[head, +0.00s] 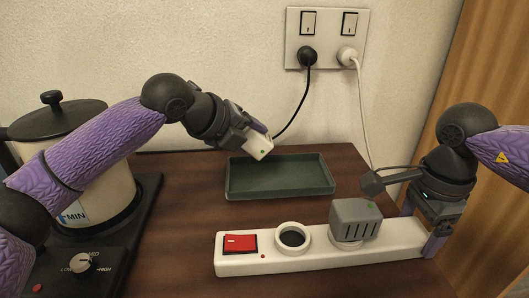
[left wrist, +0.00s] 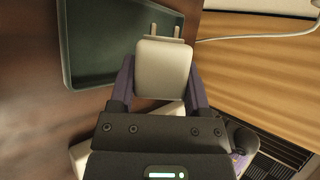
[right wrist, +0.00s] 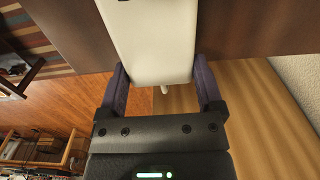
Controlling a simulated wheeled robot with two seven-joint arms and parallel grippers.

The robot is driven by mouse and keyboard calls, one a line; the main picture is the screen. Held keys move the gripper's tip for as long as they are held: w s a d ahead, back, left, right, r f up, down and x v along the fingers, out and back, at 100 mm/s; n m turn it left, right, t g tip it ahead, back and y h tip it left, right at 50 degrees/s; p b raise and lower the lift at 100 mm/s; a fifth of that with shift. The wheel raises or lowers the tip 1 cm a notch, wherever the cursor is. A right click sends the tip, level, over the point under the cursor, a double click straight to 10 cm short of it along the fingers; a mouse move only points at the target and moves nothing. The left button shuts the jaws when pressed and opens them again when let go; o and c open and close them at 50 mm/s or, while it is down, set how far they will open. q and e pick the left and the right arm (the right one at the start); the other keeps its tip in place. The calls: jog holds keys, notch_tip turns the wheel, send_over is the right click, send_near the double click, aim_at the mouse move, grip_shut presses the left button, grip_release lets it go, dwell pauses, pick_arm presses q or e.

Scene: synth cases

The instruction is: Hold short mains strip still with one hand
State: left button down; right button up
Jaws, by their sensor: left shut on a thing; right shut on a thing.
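The short white mains strip (head: 320,255) lies on the brown table. It has a red switch (head: 240,243) at its left, an empty round socket (head: 293,238) in the middle and a grey plug-in block (head: 356,219) on its right part. My right gripper (head: 428,236) is shut on the strip's right end; the strip's white end (right wrist: 155,45) shows between its fingers in the right wrist view. My left gripper (head: 258,140) is shut on a small white plug adapter (head: 260,149) above the tray's back left edge. Its two pins show in the left wrist view (left wrist: 163,68).
A dark green tray (head: 280,192) lies behind the strip. A pot (head: 95,170) stands on a hotplate with a knob (head: 82,262) at the left. A wall socket plate (head: 326,40) holds a black plug and a white plug with hanging cords.

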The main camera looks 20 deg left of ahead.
pick_arm(q)
jog(key=shift+w+a+f, duration=0.15)
jog(key=shift+a, duration=0.05)
jog(key=shift+f, duration=2.9)
grip_release()
jog(key=v, duration=1.2)
jog(key=shift+f, duration=0.1)
